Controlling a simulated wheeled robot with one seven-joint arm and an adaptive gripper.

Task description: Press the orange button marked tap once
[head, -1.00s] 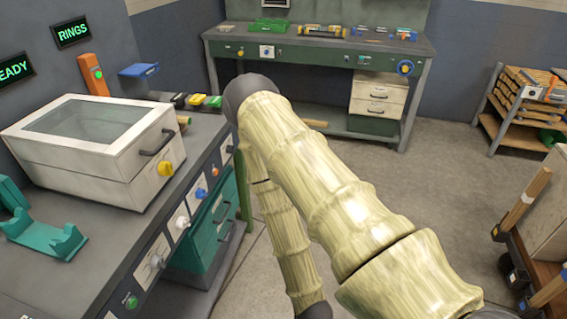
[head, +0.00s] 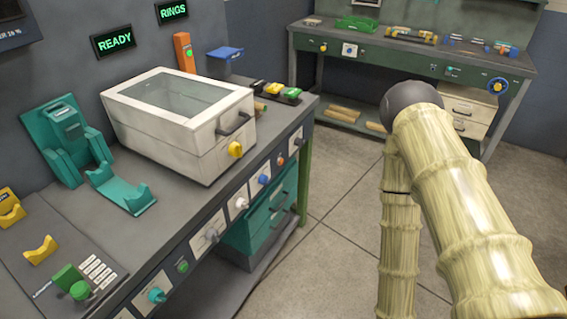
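A small orange round control (head: 281,160) sits on the front panel of the left bench, near its right end. Its marking is too small to read, so I cannot tell whether it says tap. A blue control (head: 264,179) and a white one (head: 241,203) sit on plates to its left. My arm, pale and ribbed with a dark joint, fills the right of the head view. My gripper is out of view.
The left bench carries a white lidded box (head: 165,137) with a yellow knob, a teal holder (head: 120,190) and a tray of coloured blocks (head: 275,90). Teal drawers (head: 262,218) are below. A second bench (head: 420,55) stands behind. Grey floor is open between them.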

